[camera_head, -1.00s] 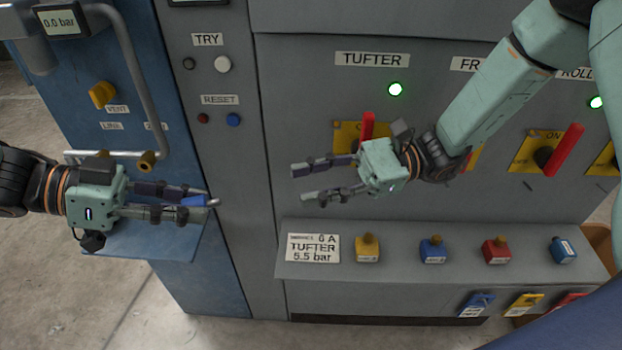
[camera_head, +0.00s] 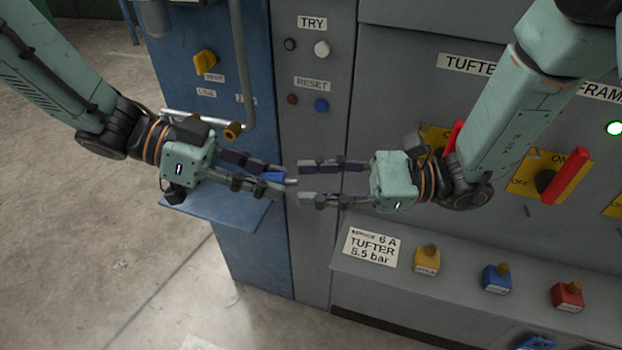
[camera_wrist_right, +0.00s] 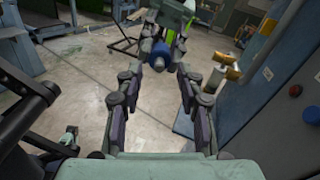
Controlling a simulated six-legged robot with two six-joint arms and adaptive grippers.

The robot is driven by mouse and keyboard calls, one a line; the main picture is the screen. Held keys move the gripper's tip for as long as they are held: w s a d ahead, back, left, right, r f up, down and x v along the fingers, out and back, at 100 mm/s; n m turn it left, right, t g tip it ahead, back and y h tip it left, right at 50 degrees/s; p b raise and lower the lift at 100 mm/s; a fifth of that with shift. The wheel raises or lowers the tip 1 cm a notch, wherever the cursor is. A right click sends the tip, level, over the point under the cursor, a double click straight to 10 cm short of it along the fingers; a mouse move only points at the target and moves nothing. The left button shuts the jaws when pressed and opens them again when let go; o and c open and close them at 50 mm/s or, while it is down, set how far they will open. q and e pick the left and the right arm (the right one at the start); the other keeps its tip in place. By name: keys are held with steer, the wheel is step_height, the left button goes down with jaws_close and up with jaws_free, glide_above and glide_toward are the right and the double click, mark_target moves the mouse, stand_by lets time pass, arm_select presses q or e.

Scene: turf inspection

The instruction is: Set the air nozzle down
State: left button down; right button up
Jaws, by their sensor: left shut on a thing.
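The air nozzle (camera_head: 272,177) is blue with a thin metal tip pointing right. My left gripper (camera_head: 276,176) is shut on it and holds it in the air in front of the panels. My right gripper (camera_head: 304,183) is open and empty, and its fingers face the nozzle's tip across a small gap. In the right wrist view the nozzle's blue body (camera_wrist_right: 159,52) shows beyond my open right fingers (camera_wrist_right: 160,88). The left fingers cover part of the nozzle.
A blue shelf (camera_head: 232,214) juts from the blue cabinet below my left gripper, with a bare front part. A pipe rail and brass fitting (camera_head: 233,131) sit above it. A sloped grey ledge (camera_head: 390,272) with colored padlocks stands at the right.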

steer(key=shift+a, duration=0.5)
steer(key=shift+c, duration=0.3)
jaws_close()
arm_select(q)
steer(key=c, duration=1)
jaws_free()
